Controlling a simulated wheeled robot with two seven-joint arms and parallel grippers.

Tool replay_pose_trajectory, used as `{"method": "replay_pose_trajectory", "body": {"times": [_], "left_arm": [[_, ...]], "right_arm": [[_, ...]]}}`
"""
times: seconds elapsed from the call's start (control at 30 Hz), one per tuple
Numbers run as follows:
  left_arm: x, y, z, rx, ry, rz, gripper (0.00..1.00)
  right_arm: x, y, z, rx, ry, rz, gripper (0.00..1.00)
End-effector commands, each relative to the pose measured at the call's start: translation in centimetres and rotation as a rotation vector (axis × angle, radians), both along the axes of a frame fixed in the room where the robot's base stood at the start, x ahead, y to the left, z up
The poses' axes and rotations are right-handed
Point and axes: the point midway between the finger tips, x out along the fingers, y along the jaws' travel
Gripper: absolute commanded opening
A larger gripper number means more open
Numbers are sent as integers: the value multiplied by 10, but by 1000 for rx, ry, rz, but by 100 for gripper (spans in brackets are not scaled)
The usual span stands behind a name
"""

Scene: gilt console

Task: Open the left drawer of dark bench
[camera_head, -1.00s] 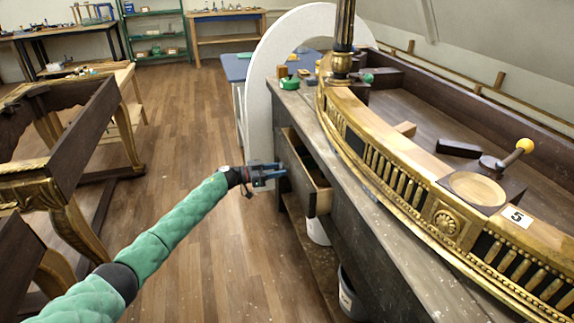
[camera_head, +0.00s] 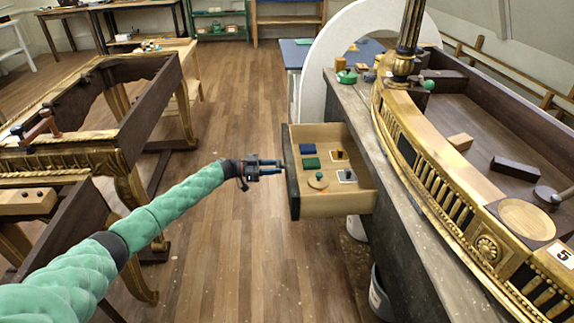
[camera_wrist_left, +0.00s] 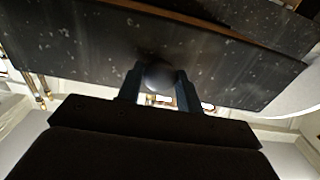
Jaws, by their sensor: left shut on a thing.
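The left drawer (camera_head: 331,203) of the dark bench (camera_head: 432,262) is pulled well out, with its light wooden inside showing. It holds blue and green blocks, a small round wooden disc with a green knob and two small pale squares with knobs. My left gripper (camera_head: 282,168) is at the drawer's dark front. In the left wrist view its two fingers are shut on the round dark knob (camera_wrist_left: 158,77) of the drawer front (camera_wrist_left: 85,50). My right gripper is in neither view.
A gilt curved piece (camera_head: 455,215) lies on the bench top. A white bucket (camera_head: 380,295) stands below the bench. Gilt table frames (camera_head: 125,135) stand at the left. Wooden floor (camera_head: 235,255) lies open between them and the bench.

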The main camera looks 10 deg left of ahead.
Motion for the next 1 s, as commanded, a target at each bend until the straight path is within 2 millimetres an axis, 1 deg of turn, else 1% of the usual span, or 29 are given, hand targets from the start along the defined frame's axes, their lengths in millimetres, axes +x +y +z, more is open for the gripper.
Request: {"method": "replay_pose_trajectory", "body": {"times": [0.03,0.2,0.6,0.63,0.7,0.73,1.0], "left_arm": [[-1,6,2,0,-1,2,0],[-3,13,1,0,-2,1,0],[-4,15,1,-1,-1,2,0],[-4,15,1,-1,-1,2,42],[-4,15,1,-1,-1,1,56],[-4,15,1,-1,-1,1,58],[-4,15,0,0,0,1,58]], "right_arm": [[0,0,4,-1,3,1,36],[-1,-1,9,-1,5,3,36],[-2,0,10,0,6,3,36],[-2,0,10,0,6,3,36],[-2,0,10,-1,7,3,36],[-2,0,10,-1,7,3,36],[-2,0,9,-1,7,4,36]]}}
